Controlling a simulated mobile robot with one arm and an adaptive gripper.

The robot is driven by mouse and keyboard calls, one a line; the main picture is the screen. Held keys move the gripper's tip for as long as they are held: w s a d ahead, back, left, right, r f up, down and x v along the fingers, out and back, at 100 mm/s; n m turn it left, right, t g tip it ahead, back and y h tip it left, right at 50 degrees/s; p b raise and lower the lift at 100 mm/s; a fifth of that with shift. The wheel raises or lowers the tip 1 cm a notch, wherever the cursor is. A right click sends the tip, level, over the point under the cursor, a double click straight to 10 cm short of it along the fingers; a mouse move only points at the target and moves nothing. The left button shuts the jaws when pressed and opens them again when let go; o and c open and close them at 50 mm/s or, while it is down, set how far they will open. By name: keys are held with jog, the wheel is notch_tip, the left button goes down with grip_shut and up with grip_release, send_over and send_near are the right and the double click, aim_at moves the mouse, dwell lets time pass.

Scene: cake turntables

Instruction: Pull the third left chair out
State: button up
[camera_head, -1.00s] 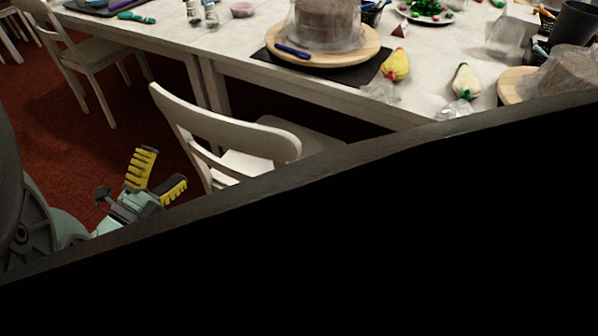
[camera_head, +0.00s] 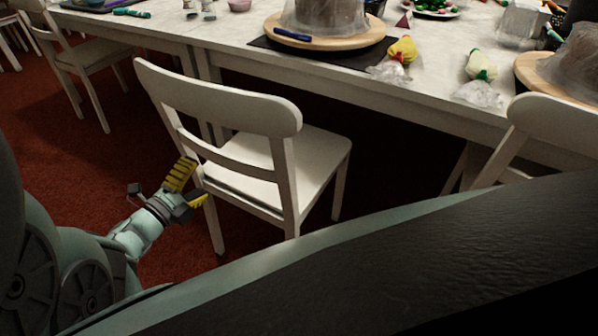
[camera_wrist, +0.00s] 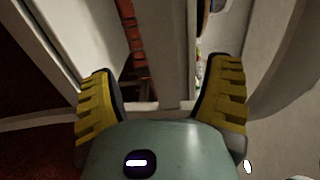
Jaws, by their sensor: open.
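A white wooden chair (camera_head: 218,100) stands at the table in the middle of the head view, its seat partly under the tabletop. My gripper (camera_head: 192,184) is at the left side of this chair, close to its left back post, with yellow-padded fingers spread. In the wrist view my gripper (camera_wrist: 163,68) is open, and a pale upright chair part (camera_wrist: 174,60) shows between and beyond the fingers. I cannot tell whether the fingers touch the chair. Other white chairs stand to the left (camera_head: 82,62) and right (camera_head: 555,122); which one counts as third is not clear.
The long white table (camera_head: 235,38) holds a wrapped cake on a wooden turntable (camera_head: 345,42), piping bags (camera_head: 480,66) and tools. Red carpet (camera_head: 90,165) is open left of the chair. My own dark body covers the lower right.

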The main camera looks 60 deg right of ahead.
aim_at(217, 159)
jog(key=d+b, duration=0.1)
jog(key=d, duration=0.2)
jog(key=d+b, duration=0.1)
jog(key=d, duration=0.1)
jog(key=d+b, duration=0.1)
jog(key=d, duration=0.2)
jog(key=shift+w+d, duration=0.3)
jog(key=shift+d, duration=0.05)
jog(key=shift+o, duration=0.2)
jog(key=shift+a, duration=0.1)
grip_shut()
jog(key=shift+r, duration=0.1)
